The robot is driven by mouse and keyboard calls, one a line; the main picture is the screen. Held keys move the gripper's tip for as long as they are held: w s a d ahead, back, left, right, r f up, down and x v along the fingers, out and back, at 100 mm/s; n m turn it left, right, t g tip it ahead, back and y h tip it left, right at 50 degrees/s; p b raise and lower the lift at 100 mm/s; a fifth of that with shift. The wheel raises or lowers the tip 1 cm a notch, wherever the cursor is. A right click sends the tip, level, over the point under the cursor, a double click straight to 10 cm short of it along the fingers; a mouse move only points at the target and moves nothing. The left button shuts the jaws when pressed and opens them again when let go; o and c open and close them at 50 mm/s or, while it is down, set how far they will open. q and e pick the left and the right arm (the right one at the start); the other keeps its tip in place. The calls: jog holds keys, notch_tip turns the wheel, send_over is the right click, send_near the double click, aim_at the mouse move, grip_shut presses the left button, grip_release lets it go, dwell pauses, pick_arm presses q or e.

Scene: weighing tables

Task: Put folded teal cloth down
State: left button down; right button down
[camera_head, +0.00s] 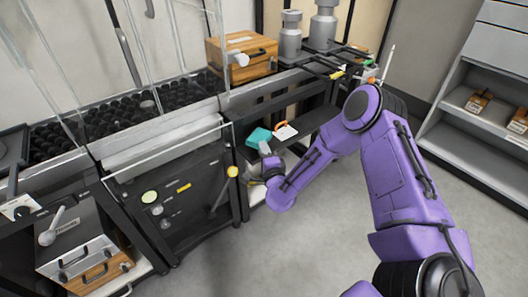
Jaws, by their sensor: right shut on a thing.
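The folded teal cloth (258,137) shows as a small flat piece at the end of my purple right arm, over the dark shelf. My right gripper (264,147) is small in view and mostly hidden by its own wrist. It is shut on the teal cloth. I cannot tell whether the cloth touches the shelf. My left gripper is not in view.
A white tag with an orange loop (285,131) lies on the dark shelf (310,125) just right of the cloth. A wooden box (242,57) and metal canisters (323,25) stand above. Grey shelving (460,138) stands at right. Grey floor is clear in front.

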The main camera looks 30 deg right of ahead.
jog(key=shift+f+b, duration=0.35)
jog(key=shift+f, duration=0.2)
jog(key=c, duration=1.2)
grip_release()
jog(key=shift+s, duration=0.1)
